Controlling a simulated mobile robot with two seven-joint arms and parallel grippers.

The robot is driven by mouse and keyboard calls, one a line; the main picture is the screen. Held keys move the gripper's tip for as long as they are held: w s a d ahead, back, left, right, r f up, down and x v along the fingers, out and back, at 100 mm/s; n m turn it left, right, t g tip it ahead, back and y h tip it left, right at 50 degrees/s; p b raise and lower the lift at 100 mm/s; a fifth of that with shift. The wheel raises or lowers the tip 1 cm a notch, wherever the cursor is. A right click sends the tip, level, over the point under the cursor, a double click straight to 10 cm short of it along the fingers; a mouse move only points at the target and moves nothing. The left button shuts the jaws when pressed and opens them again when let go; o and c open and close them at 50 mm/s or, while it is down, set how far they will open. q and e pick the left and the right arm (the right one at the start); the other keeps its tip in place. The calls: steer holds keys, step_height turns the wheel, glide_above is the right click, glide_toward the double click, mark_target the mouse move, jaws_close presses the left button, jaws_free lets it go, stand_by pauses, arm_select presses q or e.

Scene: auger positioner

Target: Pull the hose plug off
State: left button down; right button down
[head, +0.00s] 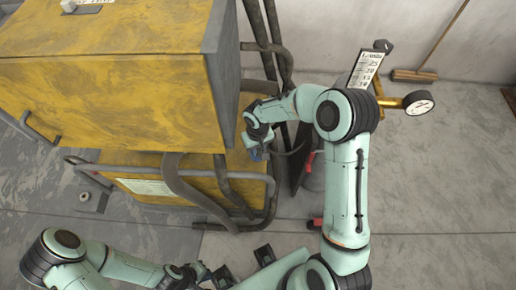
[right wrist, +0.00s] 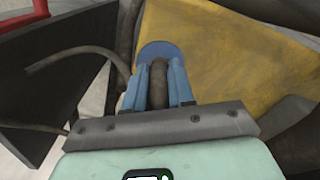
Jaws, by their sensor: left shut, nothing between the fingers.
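My right gripper (right wrist: 158,85) has its two blue fingers on either side of a dark brown hose end (right wrist: 158,92) in the right wrist view. Little or no gap shows, but I cannot tell whether the fingers press on it. A rounded dark blue piece (right wrist: 160,49), perhaps the hose plug, lies at and just beyond the fingertips. In the head view my right gripper (head: 257,149) is beside the yellow machine's right side, and the plug cannot be made out clearly there. My left gripper (head: 203,271) is low in the head view, away from the machine, shut and empty.
The yellow machine (head: 110,90) fills the upper left, with brown hoses (head: 190,185) hanging at its front. A dark panel (head: 299,165) with red parts stands close right of my right gripper. The right floor is clear.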

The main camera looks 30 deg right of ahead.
arm_select(q)
steer(key=shift+r, duration=0.1)
arm_select(e)
steer(key=shift+r, duration=0.15)
